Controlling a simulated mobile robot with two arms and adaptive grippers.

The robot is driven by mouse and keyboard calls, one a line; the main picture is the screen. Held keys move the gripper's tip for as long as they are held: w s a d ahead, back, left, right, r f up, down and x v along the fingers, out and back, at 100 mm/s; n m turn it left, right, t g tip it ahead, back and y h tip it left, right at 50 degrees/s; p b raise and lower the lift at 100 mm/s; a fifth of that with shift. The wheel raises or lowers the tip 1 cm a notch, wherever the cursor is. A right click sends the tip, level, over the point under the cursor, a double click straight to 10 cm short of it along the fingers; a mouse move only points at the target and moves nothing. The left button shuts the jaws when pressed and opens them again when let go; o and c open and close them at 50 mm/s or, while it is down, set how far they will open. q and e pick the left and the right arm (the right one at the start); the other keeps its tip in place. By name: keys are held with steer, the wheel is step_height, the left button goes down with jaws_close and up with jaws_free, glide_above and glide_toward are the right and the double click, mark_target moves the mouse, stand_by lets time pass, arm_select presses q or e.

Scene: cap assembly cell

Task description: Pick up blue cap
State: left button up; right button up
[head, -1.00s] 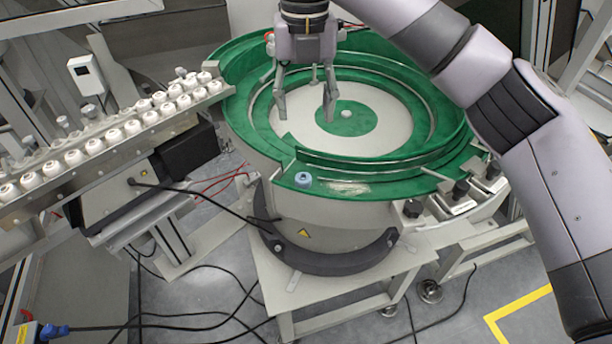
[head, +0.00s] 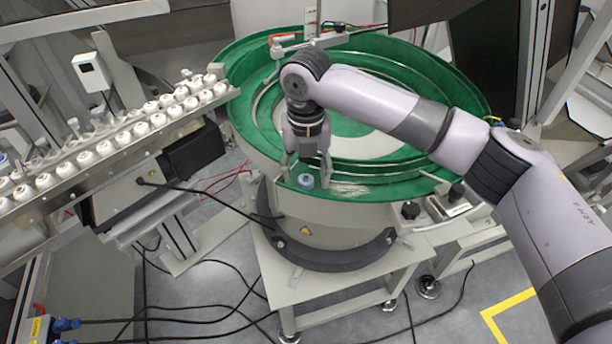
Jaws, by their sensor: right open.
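The blue cap (head: 305,181) sits on the green front rim of the round feeder bowl (head: 400,189). My right gripper (head: 306,178) points down over it and is open. One finger is on each side of the cap in the picture. I cannot tell whether either finger touches it. The cap's top and front show between the fingers. My left gripper is not in view.
A slanted rail (head: 68,185) with rows of white caps stands at the left, beside a black box (head: 193,151). The bowl rests on a light stand (head: 328,285). Cables lie on the floor. A yellow line (head: 505,308) marks the floor at lower right.

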steer(key=shift+f, duration=0.3)
steer(key=shift+c, duration=0.3)
steer(key=c, duration=0.7)
steer(key=shift+r, duration=0.1)
